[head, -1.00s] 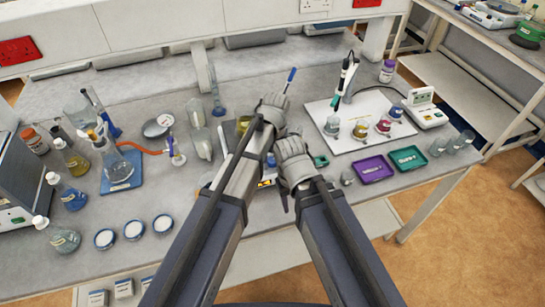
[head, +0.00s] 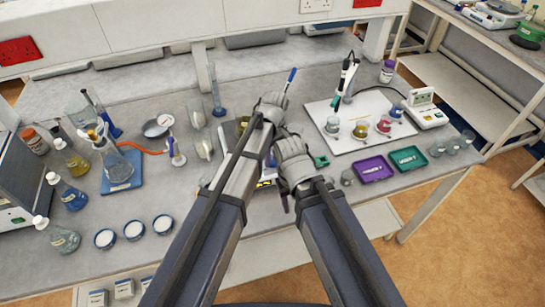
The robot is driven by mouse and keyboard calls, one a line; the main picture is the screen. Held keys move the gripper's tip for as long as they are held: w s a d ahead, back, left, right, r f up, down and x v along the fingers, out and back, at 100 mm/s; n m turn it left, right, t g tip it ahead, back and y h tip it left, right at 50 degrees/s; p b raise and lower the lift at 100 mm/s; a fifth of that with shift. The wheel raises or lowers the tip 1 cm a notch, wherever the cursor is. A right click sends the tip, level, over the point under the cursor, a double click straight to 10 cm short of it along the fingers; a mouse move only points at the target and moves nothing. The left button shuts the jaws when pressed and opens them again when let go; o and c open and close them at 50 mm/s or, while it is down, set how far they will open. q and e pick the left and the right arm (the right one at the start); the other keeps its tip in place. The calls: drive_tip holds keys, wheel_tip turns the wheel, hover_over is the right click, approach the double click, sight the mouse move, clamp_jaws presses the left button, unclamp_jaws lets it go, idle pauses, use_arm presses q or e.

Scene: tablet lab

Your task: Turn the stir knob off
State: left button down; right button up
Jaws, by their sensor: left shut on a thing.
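The stirrer (head: 265,183) shows only in small parts, with a yellow-and-dark front patch between my two forearms. The stir knob is hidden behind my arms, so its setting cannot be read. My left gripper (head: 273,107) is over the middle of the bench, beyond the stirrer's visible front. It appears shut on a thin blue-tipped rod (head: 291,77) that sticks up behind it. My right gripper (head: 287,188) is lower and nearer, close beside the stirrer's front, with a dark finger pointing down. Its fingertips are mostly hidden, and contact with the knob cannot be told.
A flask on a blue pad (head: 120,180) and several bottles stand at the left. Purple (head: 374,170) and green (head: 408,160) trays lie at the right, before a white board (head: 365,105) with small jars. Three white-filled dishes (head: 133,230) sit near the front edge.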

sight(273, 159)
use_arm(q)
drive_tip(key=shift+n, duration=0.6)
drive_tip(key=shift+c, duration=2.3)
unclamp_jaws()
wheel_tip(273, 159, up, 8)
drive_tip(key=p, duration=0.8)
drive_tip(key=shift+w, duration=0.1)
drive_tip(key=shift+f, duration=0.1)
